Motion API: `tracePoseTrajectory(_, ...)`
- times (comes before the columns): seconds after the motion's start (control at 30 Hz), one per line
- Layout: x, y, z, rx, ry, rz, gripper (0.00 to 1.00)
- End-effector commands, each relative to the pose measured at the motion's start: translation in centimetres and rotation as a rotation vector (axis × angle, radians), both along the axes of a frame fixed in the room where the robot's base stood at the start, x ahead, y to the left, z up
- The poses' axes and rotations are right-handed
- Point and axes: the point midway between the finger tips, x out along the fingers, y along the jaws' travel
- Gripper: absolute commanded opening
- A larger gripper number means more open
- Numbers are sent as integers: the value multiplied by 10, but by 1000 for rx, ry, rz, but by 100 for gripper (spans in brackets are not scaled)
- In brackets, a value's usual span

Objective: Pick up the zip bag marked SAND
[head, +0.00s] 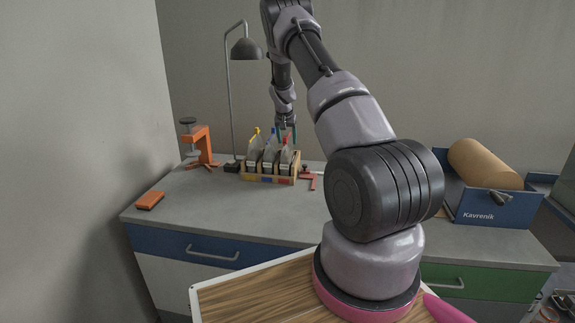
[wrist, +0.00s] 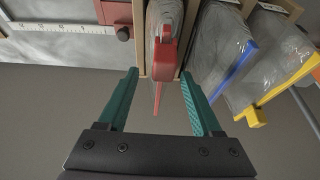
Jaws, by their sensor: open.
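Three clear zip bags stand side by side in a wooden rack (head: 250,177) on the bench. One has a yellow zip (head: 254,150), one a blue zip (head: 269,154) and one a red zip (head: 286,157). I cannot read which bag is marked SAND. My gripper (head: 287,133) is over the right end of the rack. In the wrist view my gripper (wrist: 158,75) is open, with its teal fingers on either side of the red zip (wrist: 165,48). The blue-zip bag (wrist: 217,50) and yellow-zip bag (wrist: 262,78) are to the right, outside the fingers.
An orange clamp (head: 199,145) and a desk lamp (head: 246,49) stand left of and behind the rack. A small red tool (head: 308,178) lies just right of it. An orange block (head: 150,201) lies at the left. A blue roll holder (head: 490,208) stands at the right. The front bench is clear.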

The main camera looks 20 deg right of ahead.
Motion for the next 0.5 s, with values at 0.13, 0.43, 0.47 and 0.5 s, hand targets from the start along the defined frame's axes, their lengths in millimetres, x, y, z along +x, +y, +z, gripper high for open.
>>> tracePoseTrajectory(0.13, 3, -1, -5, 1, -2, -1, 66)
tracePoseTrajectory(0.43, 2, -1, -5, 1, -2, -1, 13)
tracePoseTrajectory(0.47, 2, -1, -5, 1, -2, -1, 1)
tracePoseTrajectory(0.5, 2, -1, -5, 1, -2, -1, 0)
